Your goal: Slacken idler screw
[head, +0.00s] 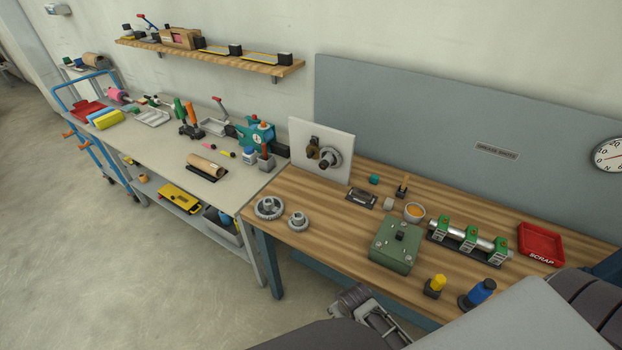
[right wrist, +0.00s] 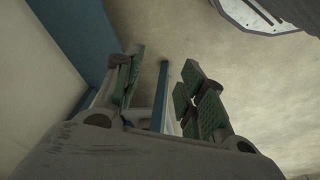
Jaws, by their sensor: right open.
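A white upright plate (head: 305,138) stands at the left back of the wooden bench. On it sit a brass-coloured part (head: 313,147) and a grey round wheel (head: 333,155) with a dark knob-like centre. Which of these is the idler screw is too small to tell. Two grey gears lie flat on the bench's left end, a larger one (head: 269,207) and a smaller one (head: 298,221). My right gripper (right wrist: 163,66) is open and empty, its green pads apart. In the head view it is low, by the bench's front edge, well away from the plate. My left gripper is not visible.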

